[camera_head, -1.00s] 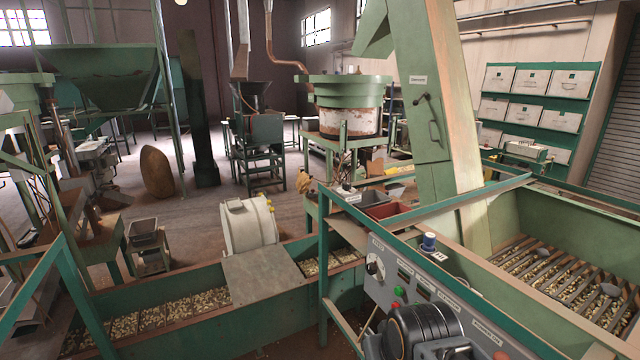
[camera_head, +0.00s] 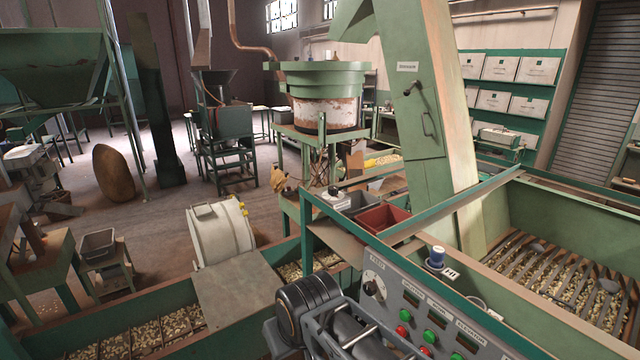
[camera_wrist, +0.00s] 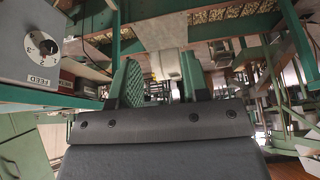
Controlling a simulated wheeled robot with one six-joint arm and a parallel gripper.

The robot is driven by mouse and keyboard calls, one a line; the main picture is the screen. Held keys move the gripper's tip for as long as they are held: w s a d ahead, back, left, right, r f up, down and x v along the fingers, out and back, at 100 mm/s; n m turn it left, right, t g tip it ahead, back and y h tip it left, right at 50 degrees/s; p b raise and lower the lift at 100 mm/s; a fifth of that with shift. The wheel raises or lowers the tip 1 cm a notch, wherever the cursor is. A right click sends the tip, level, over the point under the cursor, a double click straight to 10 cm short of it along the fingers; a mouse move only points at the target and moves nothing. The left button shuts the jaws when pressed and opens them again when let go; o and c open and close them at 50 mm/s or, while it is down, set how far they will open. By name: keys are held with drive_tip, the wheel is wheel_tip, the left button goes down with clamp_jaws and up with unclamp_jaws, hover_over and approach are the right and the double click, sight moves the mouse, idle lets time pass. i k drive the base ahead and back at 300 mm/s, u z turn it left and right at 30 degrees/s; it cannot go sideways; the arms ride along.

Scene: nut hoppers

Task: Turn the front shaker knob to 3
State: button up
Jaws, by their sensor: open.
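A round black knob (camera_head: 372,287) with a white dial sits at the left end of the grey control panel (camera_head: 395,297). In the wrist view the knob (camera_wrist: 47,47) is upside down at the upper left, above a FEED label. Marks ring the dial, but its setting is too small to read surely. No label reading shaker can be made out. My gripper (camera_wrist: 158,75) is open and empty in the wrist view, its green padded fingers apart. The knob is off to its left, not between the fingers. In the head view my dark arm is at the bottom, left of the panel; fingertips are not discernible.
The panel carries red and green buttons (camera_head: 429,337) and small displays. A red bin (camera_head: 382,221) lies behind the green rail. Nut troughs (camera_head: 150,305) run left, and a slatted nut bed (camera_head: 560,285) lies right.

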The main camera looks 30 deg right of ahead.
sight(333, 190)
drive_tip(key=z, duration=0.45)
drive_tip(key=i, duration=0.75)
drive_tip(key=z, duration=0.6)
